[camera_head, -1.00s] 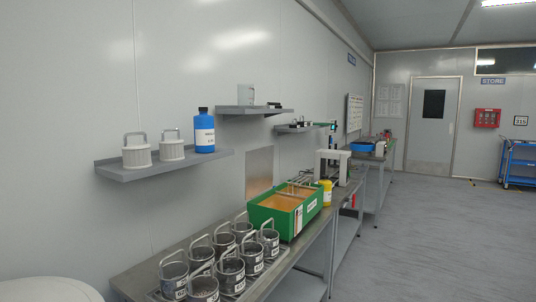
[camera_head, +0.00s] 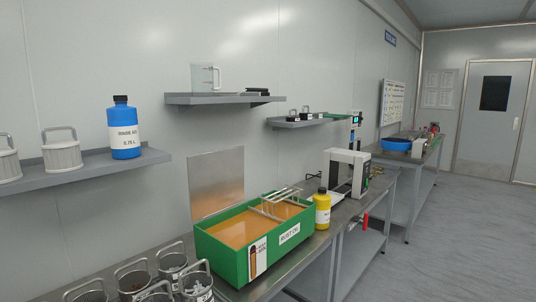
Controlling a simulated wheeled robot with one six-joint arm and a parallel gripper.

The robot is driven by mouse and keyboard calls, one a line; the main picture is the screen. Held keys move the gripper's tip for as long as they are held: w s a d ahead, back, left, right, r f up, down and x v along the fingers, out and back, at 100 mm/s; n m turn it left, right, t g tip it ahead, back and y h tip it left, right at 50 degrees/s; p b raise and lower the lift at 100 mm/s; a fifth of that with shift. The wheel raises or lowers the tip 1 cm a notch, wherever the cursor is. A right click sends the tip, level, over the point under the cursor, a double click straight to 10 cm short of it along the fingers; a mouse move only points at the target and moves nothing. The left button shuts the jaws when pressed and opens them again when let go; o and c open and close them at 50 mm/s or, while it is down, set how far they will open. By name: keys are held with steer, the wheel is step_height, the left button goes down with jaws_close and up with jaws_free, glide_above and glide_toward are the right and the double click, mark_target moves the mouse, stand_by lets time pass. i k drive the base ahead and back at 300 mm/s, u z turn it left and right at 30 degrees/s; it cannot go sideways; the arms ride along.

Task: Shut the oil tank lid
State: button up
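The oil tank (camera_head: 285,245) is a green box labelled RUST OIL, standing on the metal bench. Its top is open and orange-brown oil (camera_head: 240,226) shows inside. A flat grey metal plate (camera_head: 216,180), which looks like the lid, stands upright along the tank's back side by the wall. Whether it is hinged to the tank cannot be told. A metal wire rack (camera_head: 279,204) sits at the tank's right end, with bars above the rim. My gripper is not in view.
A yellow bottle (camera_head: 322,212) stands close to the tank's right end, before a white-framed device (camera_head: 347,172). Several metal baskets (camera_head: 135,277) stand at the lower left. Shelves (camera_head: 225,99) hang above. The floor (camera_head: 455,240) at right is clear.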

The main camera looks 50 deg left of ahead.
mark_target(216, 179)
steer(key=u, duration=0.1)
steer(key=i, duration=1.85)
steer(key=u, duration=0.75)
steer(key=i, duration=1.05)
steer(key=u, duration=1.75)
steer(key=i, duration=0.85)
steer(key=u, duration=0.6)
